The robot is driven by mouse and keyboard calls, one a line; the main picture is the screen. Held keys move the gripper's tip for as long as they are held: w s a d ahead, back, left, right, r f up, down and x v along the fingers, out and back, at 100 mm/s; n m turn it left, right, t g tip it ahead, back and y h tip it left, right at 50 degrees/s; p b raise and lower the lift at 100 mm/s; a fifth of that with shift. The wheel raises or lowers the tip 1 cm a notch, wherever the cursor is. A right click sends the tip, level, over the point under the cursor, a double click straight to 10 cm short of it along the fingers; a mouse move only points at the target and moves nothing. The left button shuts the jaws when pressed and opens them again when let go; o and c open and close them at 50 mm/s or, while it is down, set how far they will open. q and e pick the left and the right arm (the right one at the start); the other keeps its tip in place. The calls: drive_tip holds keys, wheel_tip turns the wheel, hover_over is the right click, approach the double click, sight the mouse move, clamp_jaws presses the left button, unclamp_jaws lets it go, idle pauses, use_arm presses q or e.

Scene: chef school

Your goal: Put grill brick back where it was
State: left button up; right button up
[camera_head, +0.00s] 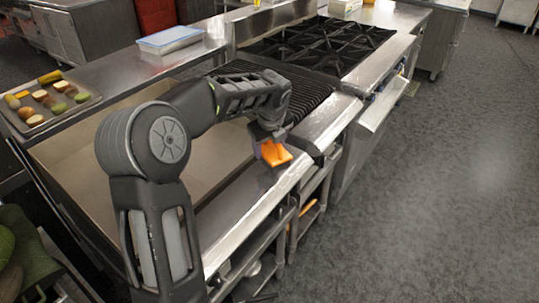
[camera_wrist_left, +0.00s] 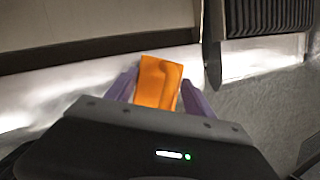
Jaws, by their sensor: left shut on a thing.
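The grill brick (camera_head: 274,153) is an orange block held in my left gripper (camera_head: 268,146). In the head view it hangs over the front steel ledge of the cooking line, near the corner of the black grill grate (camera_head: 280,92). In the left wrist view the orange brick (camera_wrist_left: 158,83) sits between the two purple fingers of my left gripper (camera_wrist_left: 158,92), which are shut on it. The steel ledge (camera_wrist_left: 60,85) shows behind it. I cannot tell whether the brick touches the ledge. My right gripper is in neither view.
A flat griddle (camera_head: 90,140) lies left of the grate, partly behind my left arm. A burner range (camera_head: 318,46) stands beyond it. A tray of food pieces (camera_head: 75,112) is at the left, and a blue-lidded container (camera_head: 170,40) at the back. Open floor (camera_head: 430,200) lies to the right.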

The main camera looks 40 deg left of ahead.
sight(270, 151)
use_arm(q)
drive_tip(key=shift+f, duration=1.85)
drive_tip(key=o, duration=1.8)
drive_tip(key=shift+f, duration=0.15)
drive_tip(key=shift+s+d+r, duration=0.1)
drive_tip(key=shift+r, duration=0.4)
drive_tip(key=v, duration=1.1)
drive_tip(key=shift+r, duration=0.15)
